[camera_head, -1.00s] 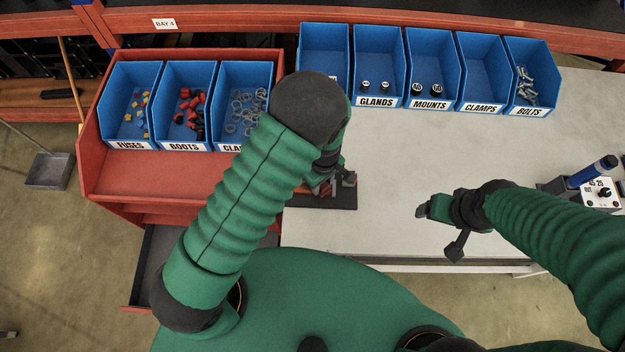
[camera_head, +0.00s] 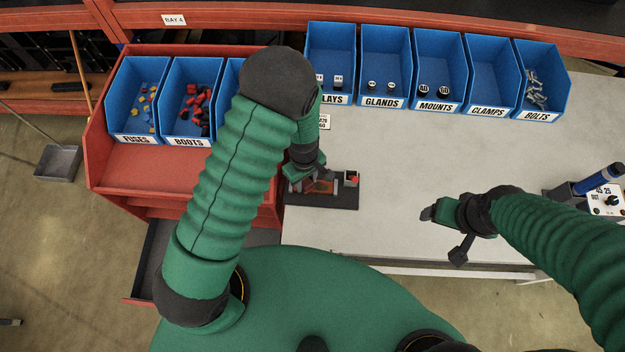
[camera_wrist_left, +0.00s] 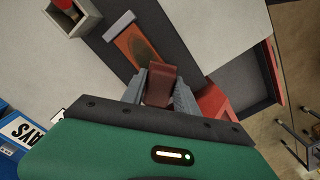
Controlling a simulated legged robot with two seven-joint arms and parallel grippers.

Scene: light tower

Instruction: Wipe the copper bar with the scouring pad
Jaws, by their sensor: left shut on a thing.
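The copper bar (camera_wrist_left: 138,47) lies on a dark base (camera_head: 335,201) near the table's left front edge; in the left wrist view a dark tarnished patch shows on its orange surface. Part of the bar also shows in the head view (camera_head: 321,187). My left gripper (camera_head: 303,181) is shut on the brown-red scouring pad (camera_wrist_left: 161,84), seen between its fingers in the left wrist view. The pad is close to the bar's near end; I cannot tell whether they touch. My right gripper (camera_head: 436,215) hangs over the table's front, with its jaw gap unclear.
A small box with a red top (camera_head: 351,178) stands at the base's right end. A red tray (camera_head: 130,168) with blue bins is left. More blue bins (camera_head: 386,75) line the back. A control box (camera_head: 603,199) is at far right. The middle of the table is clear.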

